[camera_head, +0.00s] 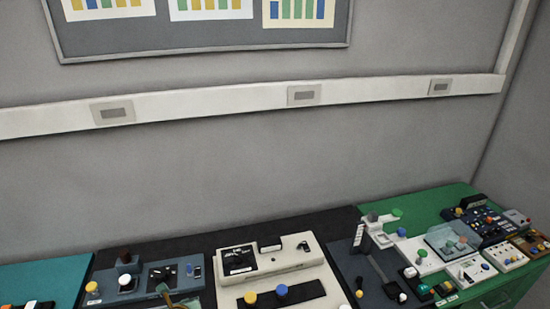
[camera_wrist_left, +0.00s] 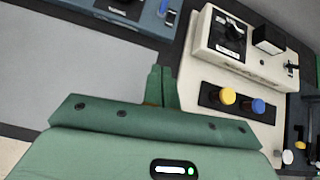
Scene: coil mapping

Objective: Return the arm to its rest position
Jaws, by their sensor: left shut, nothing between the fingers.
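My left gripper (camera_wrist_left: 160,88) shows in the left wrist view as a green body with two narrow fingers pressed together. Nothing is between the fingers. It is beside the left edge of a cream control box (camera_wrist_left: 190,85) with a yellow knob (camera_wrist_left: 227,96) and a blue knob (camera_wrist_left: 258,106). I cannot tell how high the fingers are above the surface. The same cream box (camera_head: 270,265) is at the bottom middle of the head view. Neither gripper is clearly in the head view, and my right gripper is not visible.
A blue-grey box (camera_head: 140,285) stands left of the cream box. A dark lever panel (camera_head: 375,278) is on its right. Several small devices crowd the green bench top (camera_head: 430,205) at the right. A grey wall with a white rail (camera_head: 220,104) stands behind.

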